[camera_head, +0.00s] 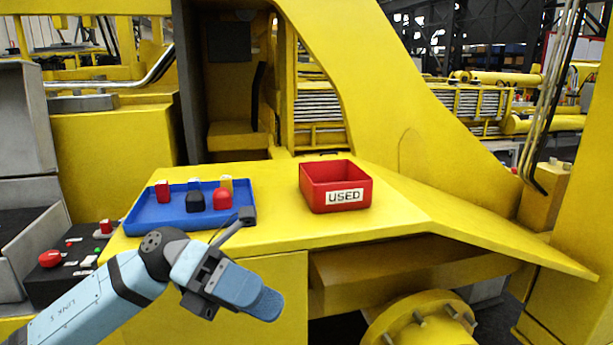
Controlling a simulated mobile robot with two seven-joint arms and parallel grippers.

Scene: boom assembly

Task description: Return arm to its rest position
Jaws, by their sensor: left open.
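My left arm comes in from the lower left, and its left gripper (258,297) hangs in front of the yellow ledge's front face. It is open and points down to the right, with nothing seen in it. It is apart from the blue tray (164,215) and the red bin (337,194). My right gripper is not in view.
The blue tray on the yellow ledge (285,231) holds several red, black, blue and yellow-topped pieces. The red bin, labelled USED, stands right of it. A control box (75,265) with red buttons is at left. Hoses (562,85) hang at right.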

